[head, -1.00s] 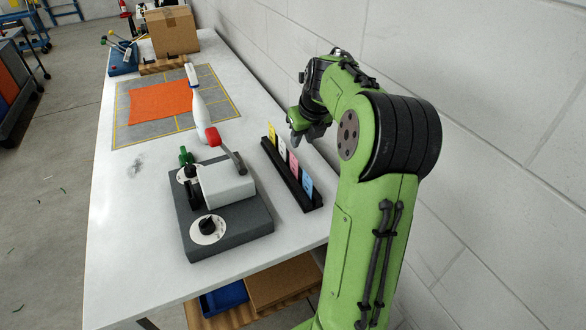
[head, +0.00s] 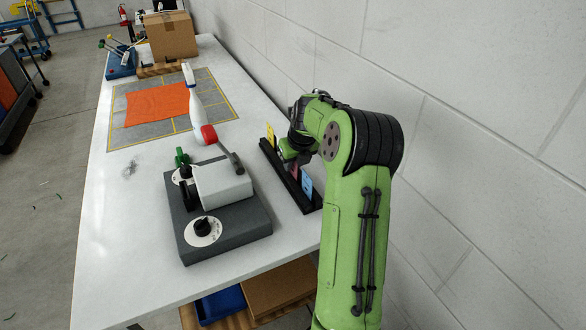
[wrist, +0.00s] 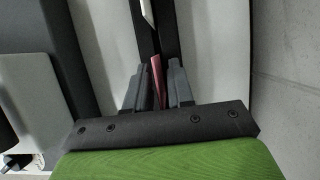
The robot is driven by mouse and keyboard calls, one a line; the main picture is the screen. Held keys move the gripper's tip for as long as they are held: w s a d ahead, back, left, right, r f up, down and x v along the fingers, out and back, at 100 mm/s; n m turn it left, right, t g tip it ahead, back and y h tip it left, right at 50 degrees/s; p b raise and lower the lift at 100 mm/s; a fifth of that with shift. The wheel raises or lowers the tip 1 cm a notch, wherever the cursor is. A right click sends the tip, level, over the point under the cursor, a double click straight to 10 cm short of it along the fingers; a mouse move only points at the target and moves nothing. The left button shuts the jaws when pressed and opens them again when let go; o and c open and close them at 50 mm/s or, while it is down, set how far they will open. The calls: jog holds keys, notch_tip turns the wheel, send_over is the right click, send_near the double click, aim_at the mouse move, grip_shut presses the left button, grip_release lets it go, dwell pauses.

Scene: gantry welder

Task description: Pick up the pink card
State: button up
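The pink card (wrist: 157,78) stands on edge in the wrist view, between the two fingers of my gripper (wrist: 157,88). A gap seems to show on both sides of the card, so the fingers look open around it. In the head view the pink card (head: 295,172) is mostly hidden by my gripper (head: 294,157), which is low over the black card rack (head: 312,206). A yellow card (head: 270,132) stands at the rack's far end and a blue card (head: 306,184) near its front end. A white card (wrist: 146,12) shows ahead of the pink one in the wrist view.
A grey device with dials (head: 235,225) and a red-tipped lever stands left of the rack. A white spray bottle (head: 192,95) and orange cloth (head: 158,104) are farther back. The wall (head: 450,120) is close on the right.

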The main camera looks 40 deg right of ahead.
grip_shut()
